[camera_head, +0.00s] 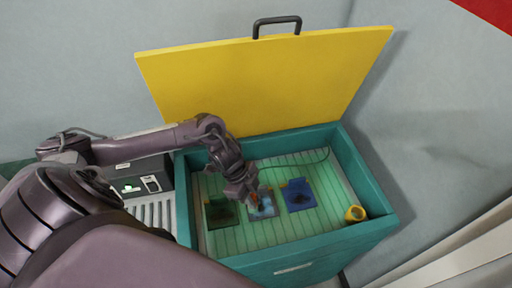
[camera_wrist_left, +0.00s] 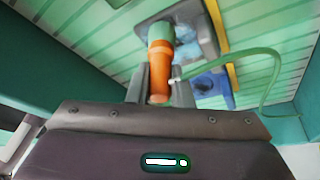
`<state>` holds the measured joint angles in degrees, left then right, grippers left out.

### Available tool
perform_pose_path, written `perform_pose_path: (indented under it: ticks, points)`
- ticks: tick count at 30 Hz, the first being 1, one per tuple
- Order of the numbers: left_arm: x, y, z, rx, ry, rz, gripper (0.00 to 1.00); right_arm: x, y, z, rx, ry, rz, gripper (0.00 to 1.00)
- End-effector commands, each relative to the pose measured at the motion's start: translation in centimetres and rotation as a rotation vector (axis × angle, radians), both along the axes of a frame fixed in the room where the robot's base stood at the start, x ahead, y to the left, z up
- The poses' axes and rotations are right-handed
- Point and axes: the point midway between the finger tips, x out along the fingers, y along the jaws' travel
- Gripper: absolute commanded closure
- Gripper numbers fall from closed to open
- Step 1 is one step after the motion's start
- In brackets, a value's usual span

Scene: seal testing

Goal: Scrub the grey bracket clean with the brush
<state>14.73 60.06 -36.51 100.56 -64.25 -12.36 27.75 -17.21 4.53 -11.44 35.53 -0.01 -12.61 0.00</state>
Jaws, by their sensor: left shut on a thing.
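My left gripper (camera_head: 252,194) is shut on the orange-handled brush (camera_head: 256,200) inside the teal tank. In the left wrist view, the orange brush handle (camera_wrist_left: 160,65) sits between the fingers (camera_wrist_left: 158,88), with a green section towards its far end. The grey bracket (camera_head: 268,209) is the middle one of three on the ribbed tank floor. The brush is over it; I cannot tell whether the bristles touch. The grey bracket also shows in the left wrist view (camera_wrist_left: 200,38), partly hidden by the brush. My right gripper is not in view.
A green bracket (camera_head: 221,212) lies left of the grey one, and a blue bracket (camera_head: 299,196) lies right. A yellow cylindrical thing (camera_head: 356,213) is in the tank's right corner. A thin green hose (camera_head: 310,162) runs along the back. The yellow lid (camera_head: 270,85) stands open behind the tank (camera_head: 366,180).

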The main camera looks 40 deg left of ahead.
Motion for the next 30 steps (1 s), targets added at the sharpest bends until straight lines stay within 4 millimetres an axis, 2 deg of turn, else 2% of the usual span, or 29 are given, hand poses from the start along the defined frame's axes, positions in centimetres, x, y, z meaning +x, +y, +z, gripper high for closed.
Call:
perform_pose_path:
  ticks: [30]
  points:
    - [4.4,-4.0,-0.1,0.0,0.002,0.0,1.0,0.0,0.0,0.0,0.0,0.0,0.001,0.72]
